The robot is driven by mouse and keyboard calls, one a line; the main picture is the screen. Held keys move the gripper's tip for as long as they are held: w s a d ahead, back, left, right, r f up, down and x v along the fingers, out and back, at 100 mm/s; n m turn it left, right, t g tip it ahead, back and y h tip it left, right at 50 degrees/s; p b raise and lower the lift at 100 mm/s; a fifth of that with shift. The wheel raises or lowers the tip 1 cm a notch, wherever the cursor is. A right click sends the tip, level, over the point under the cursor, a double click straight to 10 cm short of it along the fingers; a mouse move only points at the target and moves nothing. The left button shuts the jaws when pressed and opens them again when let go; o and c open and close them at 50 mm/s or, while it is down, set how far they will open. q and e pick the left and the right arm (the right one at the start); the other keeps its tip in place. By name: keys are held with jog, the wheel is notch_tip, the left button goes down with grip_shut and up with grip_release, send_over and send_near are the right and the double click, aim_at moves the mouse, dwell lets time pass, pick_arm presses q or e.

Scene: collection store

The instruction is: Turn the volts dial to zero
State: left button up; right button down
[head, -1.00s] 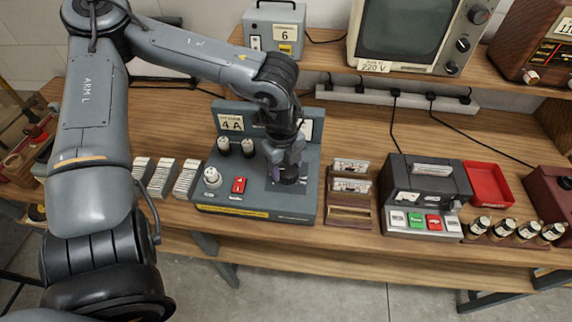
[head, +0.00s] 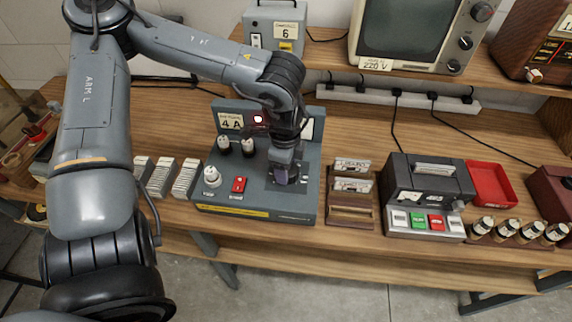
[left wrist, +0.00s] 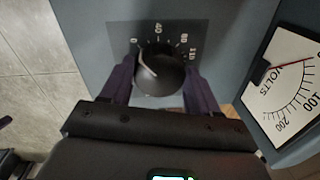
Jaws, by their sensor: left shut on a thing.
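The volts dial (left wrist: 160,72) is a round black knob on a dark panel with white scale marks, in the left wrist view. A pale line on its edge points between the 0 and 40 marks. My left gripper (left wrist: 161,80) is shut on the dial, one purple finger on each side. In the head view my left gripper (head: 287,178) is at the right of the grey control unit (head: 230,197) and hides the dial. The volts meter (left wrist: 290,85) has a red needle lying towards one end of its scale. My right gripper is not in view.
Card racks (head: 350,205) and a grey device with coloured buttons (head: 425,190) stand to the right. Card stacks (head: 160,175) stand left.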

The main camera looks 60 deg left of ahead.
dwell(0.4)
pick_arm(q)
jog(key=o, duration=1.1)
jog(key=shift+c, duration=0.2)
notch_tip(320, 180, up, 11)
jog(key=p, duration=0.2)
jog(key=shift+s+d, duration=0.25)
jog(key=shift+d, duration=0.05)
jog(key=shift+f, duration=0.1)
